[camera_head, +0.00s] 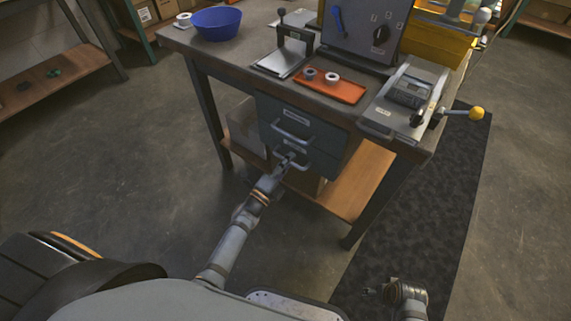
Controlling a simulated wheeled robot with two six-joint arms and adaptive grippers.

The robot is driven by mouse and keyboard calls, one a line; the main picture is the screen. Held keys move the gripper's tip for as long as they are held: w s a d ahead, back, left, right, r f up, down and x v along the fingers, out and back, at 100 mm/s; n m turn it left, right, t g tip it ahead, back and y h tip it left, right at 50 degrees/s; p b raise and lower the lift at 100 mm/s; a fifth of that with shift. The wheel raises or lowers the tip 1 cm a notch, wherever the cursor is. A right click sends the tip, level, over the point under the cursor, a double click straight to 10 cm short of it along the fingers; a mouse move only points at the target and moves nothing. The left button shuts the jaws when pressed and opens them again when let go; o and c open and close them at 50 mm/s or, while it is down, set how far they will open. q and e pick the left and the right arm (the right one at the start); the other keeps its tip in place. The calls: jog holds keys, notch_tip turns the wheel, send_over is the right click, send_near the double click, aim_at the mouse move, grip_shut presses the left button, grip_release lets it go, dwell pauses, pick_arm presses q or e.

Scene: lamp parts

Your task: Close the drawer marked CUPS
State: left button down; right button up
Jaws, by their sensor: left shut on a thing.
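A dark blue-grey drawer unit hangs under the workbench top, with two drawers stacked. The upper drawer (318,139) has a pale label and a bar handle (292,130). The lower drawer (321,164) has a similar label and handle. The label words are too small to read, so I cannot tell which one says CUPS. My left gripper (286,160) is at the lower drawer's front, shut on its handle (300,165). How far either drawer stands out is hard to tell. My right gripper (369,292) is low at the bottom right, away from the bench; its jaws are too small to judge.
The workbench (237,62) carries a blue bowl (216,24), an orange tray (337,90) with two rings, a grey control panel (365,30) and a device with a display (410,92). A wooden lower shelf (350,190) sits below. Floor left of the bench is clear.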

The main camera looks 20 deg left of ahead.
pick_arm(q)
jog(key=c, duration=1.7)
grip_release()
jog(key=shift+f, duration=0.1)
jog(key=v, duration=1.2)
